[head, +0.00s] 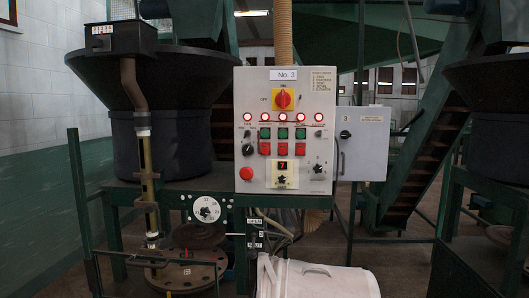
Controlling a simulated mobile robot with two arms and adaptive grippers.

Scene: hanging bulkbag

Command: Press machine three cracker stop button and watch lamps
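The control panel (250,86) of machine three, a pale grey box labelled "No. 3" (283,74), faces me at the centre of the head view. A row of several red lamps (282,117) crosses it, and all look lit. Below are three green buttons (282,133) and, under them, three red buttons (283,149). Their labels are too small to read, so I cannot tell which is the cracker stop button. A larger round red button (246,173) sits at the lower left. Neither of my grippers is in view.
A red-and-yellow rotary switch (282,100) and a small display (282,166) are on the panel. A grey box (363,145) hangs to its right. A dark hopper (180,95) and dial (206,209) stand left. A white rounded object (315,280) lies below the panel.

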